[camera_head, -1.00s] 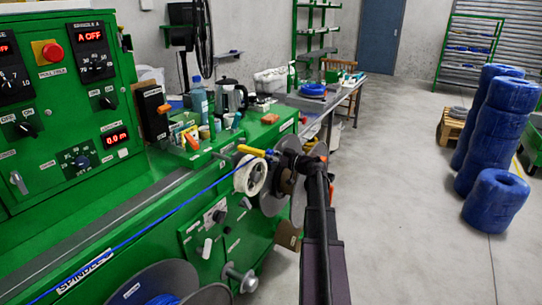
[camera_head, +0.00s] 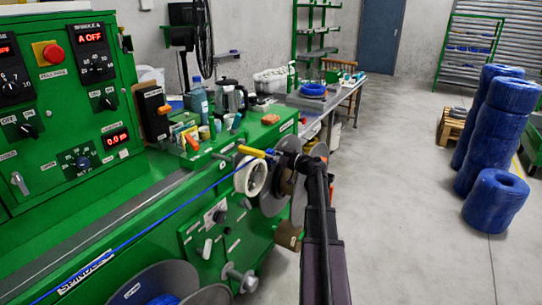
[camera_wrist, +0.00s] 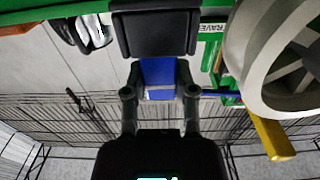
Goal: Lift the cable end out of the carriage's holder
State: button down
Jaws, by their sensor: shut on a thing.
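The blue cable (camera_head: 160,212) runs from the lower left up to the white guide wheel (camera_head: 250,177) on the green machine. In the wrist view my gripper (camera_wrist: 160,85) is shut on a blue piece (camera_wrist: 158,74), which appears to be the cable end. A thin stretch of cable (camera_wrist: 217,92) shows just right of the fingers, beside the guide wheel (camera_wrist: 275,60). In the head view my gripper (camera_head: 312,165) is mostly hidden by my own arm, right of the wheel. I cannot tell the carriage's holder apart, nor whether the cable end touches it.
A yellow handle (camera_head: 251,152) sticks out above the wheel and also shows close right of my gripper in the wrist view (camera_wrist: 271,138). Grey discs (camera_head: 297,205) stand behind the wheel. A grey bench (camera_head: 318,103) is beyond. The floor to the right is clear up to blue coils (camera_head: 497,125).

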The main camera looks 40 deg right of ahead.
aim_at(270, 150)
jog(key=shift+r+p, duration=1.1)
dwell(1.3)
jog(key=shift+a+r+p, duration=0.1)
jog(key=shift+r+p, duration=2.3)
